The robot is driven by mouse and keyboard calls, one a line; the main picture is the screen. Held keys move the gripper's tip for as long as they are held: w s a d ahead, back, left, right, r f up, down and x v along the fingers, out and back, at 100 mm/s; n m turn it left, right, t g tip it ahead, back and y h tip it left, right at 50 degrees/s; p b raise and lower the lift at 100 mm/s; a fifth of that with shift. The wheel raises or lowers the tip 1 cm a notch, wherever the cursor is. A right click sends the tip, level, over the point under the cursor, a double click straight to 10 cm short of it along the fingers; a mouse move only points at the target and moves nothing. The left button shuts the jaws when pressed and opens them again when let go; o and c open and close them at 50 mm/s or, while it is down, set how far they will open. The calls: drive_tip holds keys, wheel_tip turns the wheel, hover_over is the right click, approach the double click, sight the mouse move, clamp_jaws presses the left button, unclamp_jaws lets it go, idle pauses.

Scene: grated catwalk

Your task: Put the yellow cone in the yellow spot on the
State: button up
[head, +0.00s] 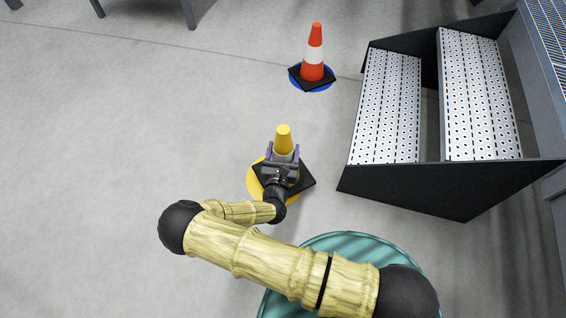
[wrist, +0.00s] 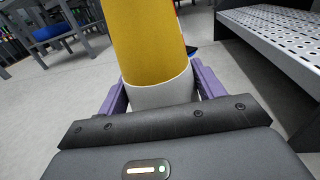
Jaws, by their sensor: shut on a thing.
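The yellow cone (head: 284,137) has a white band and a black square base (head: 306,181). In the head view it stands upright, with its base over the yellow spot (head: 256,187) on the floor. The base sits toward the right of the spot, and yellow shows on its left. I cannot tell whether the base touches the floor. My gripper (head: 283,155) is shut on the cone around its white band. In the wrist view the cone (wrist: 148,40) rises between the two purple fingers (wrist: 158,92). The base is hidden there.
An orange cone (head: 313,58) with a black base stands on a blue spot (head: 325,87) farther back. Metal steps (head: 390,105) with perforated treads stand on the right. A teal round object (head: 340,243) is near the front under my arm. The grey floor on the left is clear.

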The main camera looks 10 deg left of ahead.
drive_tip(key=shift+f, duration=0.25)
wheel_tip(320, 180, down, 4)
drive_tip(key=b, duration=0.3)
drive_tip(key=shift+r, duration=0.2)
drive_tip(key=o, duration=1.8)
drive_tip(key=shift+o, duration=0.2)
